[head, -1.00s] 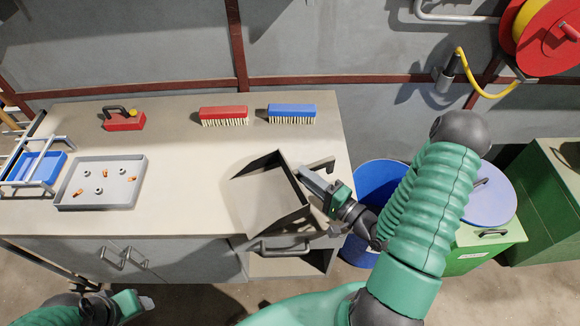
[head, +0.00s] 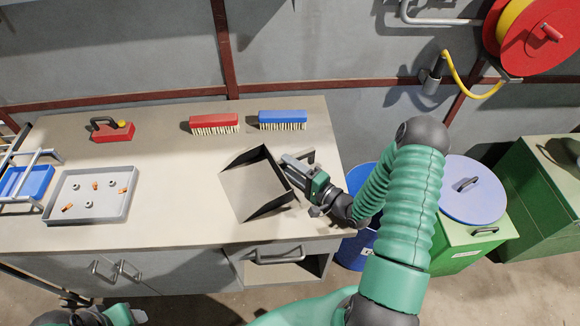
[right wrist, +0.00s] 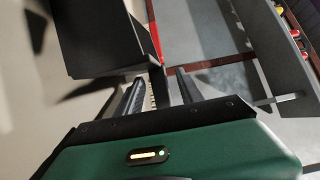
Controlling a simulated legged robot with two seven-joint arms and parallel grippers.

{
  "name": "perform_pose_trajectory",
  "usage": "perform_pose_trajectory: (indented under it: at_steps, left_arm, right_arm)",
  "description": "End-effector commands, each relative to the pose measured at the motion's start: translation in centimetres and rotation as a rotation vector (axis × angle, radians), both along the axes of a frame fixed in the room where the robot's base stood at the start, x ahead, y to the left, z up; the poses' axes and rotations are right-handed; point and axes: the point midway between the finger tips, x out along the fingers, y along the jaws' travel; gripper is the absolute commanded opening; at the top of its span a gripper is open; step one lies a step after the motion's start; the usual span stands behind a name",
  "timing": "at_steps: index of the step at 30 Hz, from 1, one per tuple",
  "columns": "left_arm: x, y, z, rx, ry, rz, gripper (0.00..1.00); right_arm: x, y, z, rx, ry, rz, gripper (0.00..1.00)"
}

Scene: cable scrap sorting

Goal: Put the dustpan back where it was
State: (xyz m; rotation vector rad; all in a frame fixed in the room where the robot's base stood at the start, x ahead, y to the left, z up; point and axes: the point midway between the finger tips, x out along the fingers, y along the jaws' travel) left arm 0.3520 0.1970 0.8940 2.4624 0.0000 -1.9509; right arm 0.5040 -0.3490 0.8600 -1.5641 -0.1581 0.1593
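The grey dustpan (head: 250,185) is over the right part of the workbench, its open side facing lower left and its handle (head: 306,157) at upper right. My right gripper (head: 290,164) is at the handle end. In the right wrist view the dustpan (right wrist: 100,35) is beyond the fingers (right wrist: 158,88), which stand apart with the handle end seemingly between them. The exact contact is partly hidden. A blurred shadow lies apart from the pan, so it seems raised off the bench. My left gripper (head: 137,316) shows only partly at the bottom left edge.
A red brush (head: 213,121) and a blue brush (head: 283,117) stand at the back of the workbench (head: 165,185). A grey tray (head: 75,217) with small parts and a red tool (head: 112,132) are left. Lidded bins (head: 473,190) stand right. The bench middle is clear.

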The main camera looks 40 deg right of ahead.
Motion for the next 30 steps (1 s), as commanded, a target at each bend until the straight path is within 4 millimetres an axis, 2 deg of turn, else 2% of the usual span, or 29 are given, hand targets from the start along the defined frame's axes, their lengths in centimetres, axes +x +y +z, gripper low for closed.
perform_pose_trajectory:
  at_steps: [8, 11, 14, 22, 25, 30]
  left_arm:
    - [0.0, 0.0, 0.0, 0.000, 0.000, 0.000, 0.60]
    - [0.0, 0.0, 0.0, 0.000, 0.000, 0.000, 0.60]
    - [0.0, 0.0, -0.1, 0.000, 0.000, 0.000, 0.60]
    - [0.0, 0.0, -0.3, 0.000, 0.000, 0.000, 0.60]
    - [0.0, 0.0, -0.3, 0.000, 0.000, 0.000, 0.60]
    - [0.0, 0.0, -0.3, 0.000, 0.000, 0.000, 0.60]
  right_arm:
    - [-0.1, -0.1, 0.0, 0.000, 0.000, -0.001, 0.45]
    - [-0.9, -0.3, -0.1, 0.001, 0.002, -0.001, 0.45]
    - [-2.8, -0.7, -0.1, 0.001, 0.002, -0.004, 0.45]
    - [-9.5, -2.0, -0.1, 0.001, 0.002, -0.004, 0.45]
    - [-10.9, -2.3, -0.1, 0.001, 0.001, -0.003, 0.45]
    - [-11.8, -2.4, 0.0, 0.000, 0.000, 0.000, 0.45]
